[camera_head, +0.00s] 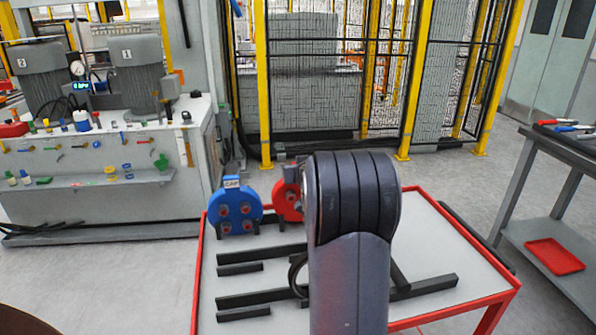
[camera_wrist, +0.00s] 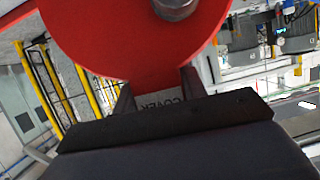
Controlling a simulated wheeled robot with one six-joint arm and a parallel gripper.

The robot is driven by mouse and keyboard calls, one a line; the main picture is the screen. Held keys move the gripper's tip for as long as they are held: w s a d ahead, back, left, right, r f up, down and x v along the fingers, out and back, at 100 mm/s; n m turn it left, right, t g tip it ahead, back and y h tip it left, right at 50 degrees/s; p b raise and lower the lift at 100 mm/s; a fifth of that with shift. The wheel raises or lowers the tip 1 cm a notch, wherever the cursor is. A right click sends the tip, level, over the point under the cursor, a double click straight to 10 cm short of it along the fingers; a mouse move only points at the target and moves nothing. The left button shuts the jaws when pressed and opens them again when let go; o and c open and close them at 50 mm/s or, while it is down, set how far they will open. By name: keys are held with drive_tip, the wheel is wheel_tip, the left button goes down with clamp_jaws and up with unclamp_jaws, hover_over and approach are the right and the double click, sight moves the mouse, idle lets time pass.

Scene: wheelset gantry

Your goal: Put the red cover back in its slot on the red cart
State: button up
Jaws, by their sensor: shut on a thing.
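The red cover (camera_head: 287,201) is a round disc with grey knobs. In the head view it stands upright just right of the blue cover, with its right side hidden behind my arm. In the wrist view the red cover (camera_wrist: 135,40) fills the upper middle, and its labelled tab sits between my fingers. My gripper (camera_wrist: 157,95) is shut on that tab. In the head view my arm hides the gripper. The red cart (camera_head: 202,275) has a red rim and a pale top with black bars. I cannot tell whether the cover touches the cart or which slot is its own.
The blue cover (camera_head: 235,211) stands upright at the cart's back left, close to the red one. Black bars (camera_head: 262,254) lie across the cart top. A grey workbench (camera_head: 550,180) with a red tray (camera_head: 554,256) stands at right. A pump unit (camera_head: 100,150) is at left.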

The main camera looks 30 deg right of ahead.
drive_tip(key=shift+f+b, duration=0.95)
drive_tip(key=shift+b, duration=0.05)
drive_tip(key=o, duration=1.1)
drive_tip(key=shift+o, duration=0.2)
drive_tip(key=v, duration=1.1)
drive_tip(key=shift+b, duration=0.45)
drive_tip(key=shift+w, duration=0.1)
drive_tip(key=p+x, duration=0.1)
drive_tip(key=x, duration=1)
drive_tip(key=shift+r+p, duration=0.3)
drive_tip(key=shift+p, duration=0.05)
